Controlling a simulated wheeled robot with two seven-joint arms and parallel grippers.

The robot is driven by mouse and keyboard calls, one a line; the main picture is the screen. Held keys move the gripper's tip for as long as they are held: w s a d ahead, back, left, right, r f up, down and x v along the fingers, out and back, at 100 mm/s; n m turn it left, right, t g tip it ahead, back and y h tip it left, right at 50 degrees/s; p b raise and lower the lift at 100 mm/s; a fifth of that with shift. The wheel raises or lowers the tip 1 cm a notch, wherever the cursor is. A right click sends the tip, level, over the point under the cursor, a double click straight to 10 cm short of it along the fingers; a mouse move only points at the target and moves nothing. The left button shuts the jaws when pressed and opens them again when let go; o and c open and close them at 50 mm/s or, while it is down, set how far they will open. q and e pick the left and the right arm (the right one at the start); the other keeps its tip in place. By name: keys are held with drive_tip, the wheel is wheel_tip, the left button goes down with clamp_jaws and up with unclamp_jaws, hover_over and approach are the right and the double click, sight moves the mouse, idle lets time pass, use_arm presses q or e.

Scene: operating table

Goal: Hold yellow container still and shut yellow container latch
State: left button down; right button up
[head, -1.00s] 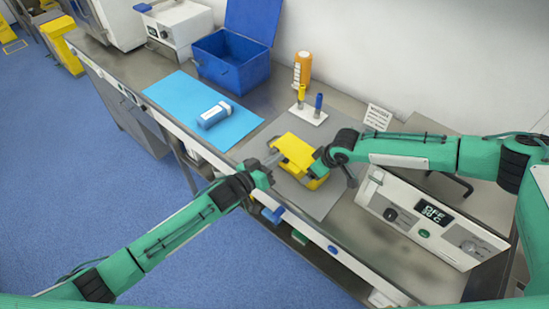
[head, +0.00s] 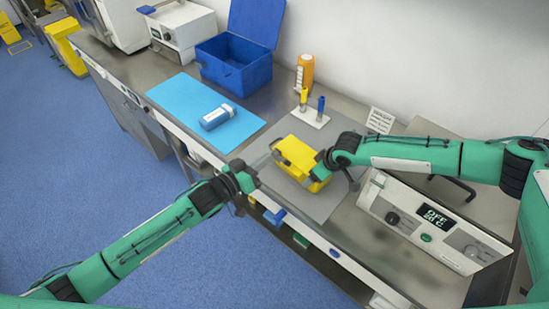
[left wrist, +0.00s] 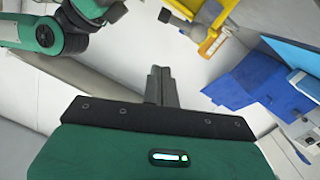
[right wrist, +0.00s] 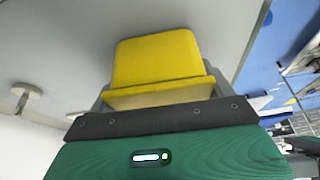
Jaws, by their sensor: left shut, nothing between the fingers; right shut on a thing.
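The yellow container (head: 298,158) sits on the grey mat at the middle of the counter. It fills the middle of the right wrist view (right wrist: 158,62). My right gripper (head: 322,166) is shut on its right end. My left gripper (head: 258,166) is shut and empty, a little left of the container and apart from it. Its closed fingers (left wrist: 160,84) show in the left wrist view, with a yellow edge near the top. The latch is too small to make out.
A blue mat with a white-and-blue bottle (head: 217,117) lies to the left. An open blue box (head: 234,62), an orange bottle (head: 305,70) and a white stand (head: 309,117) are behind. A device with a display (head: 434,216) stands at right.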

use_arm(q)
drive_tip(key=v, duration=0.6)
drive_tip(key=shift+s+a+r, duration=0.1)
use_arm(e)
drive_tip(key=o, duration=1.1)
